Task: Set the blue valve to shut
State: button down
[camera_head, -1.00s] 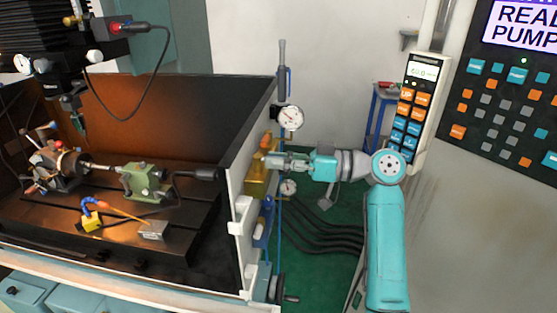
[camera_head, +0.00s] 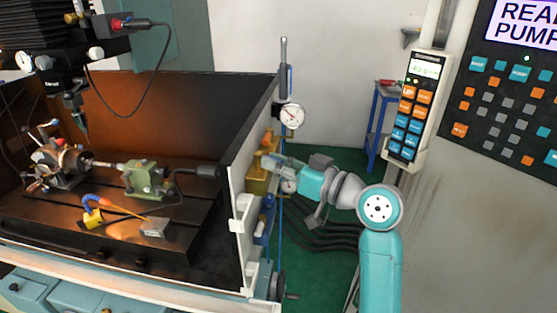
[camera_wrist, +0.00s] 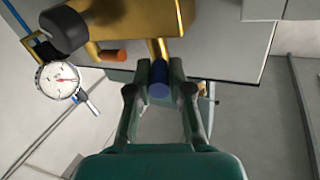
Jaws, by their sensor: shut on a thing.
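The blue valve (camera_wrist: 158,78) shows in the wrist view as a short blue handle end on a brass stem, which comes out of a brass block (camera_wrist: 128,20). My gripper (camera_wrist: 159,92) has its two fingers on either side of the blue end, closed on it. In the head view my gripper (camera_head: 272,160) reaches left to the brass block (camera_head: 256,182) on the machine's side wall. It slants down to the right from there. The blue valve itself is hidden behind my gripper in the head view.
An orange-brown knob (camera_wrist: 108,55) and a dark round knob (camera_wrist: 64,31) sit on the block beside the valve. A dial gauge (camera_wrist: 58,80) is close by; another gauge (camera_head: 292,115) stands above my gripper. A control pendant (camera_head: 419,105) hangs at the right. Green floor lies below.

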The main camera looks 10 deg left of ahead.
jog(key=m+t+h, duration=0.1)
jog(key=t, duration=0.1)
jog(key=s+a+m+t+h, duration=0.1)
jog(key=m+t+h, duration=0.1)
jog(key=s+m+t+h, duration=0.1)
jog(key=m+t+h, duration=0.1)
jog(key=shift+a, duration=0.4)
jog(key=shift+s+a+m+t+h, duration=0.1)
jog(key=shift+a+m+t+h, duration=0.15)
jog(key=shift+m+t+h, duration=0.45)
jog(key=shift+s+a+m+t+h, duration=0.1)
jog(key=shift+a+m+t+h, duration=0.15)
jog(key=shift+m+h, duration=0.8)
jog(key=shift+a+m+t+h, duration=0.2)
jog(key=shift+m+t+h, duration=0.3)
jog(key=shift+h, duration=1.25)
jog(key=c, duration=1.1)
grip_release()
send_near(259, 159)
jog(key=shift+s+d+f, duration=0.15)
jog(key=shift+s+f, duration=0.05)
jog(key=shift+s, duration=0.5)
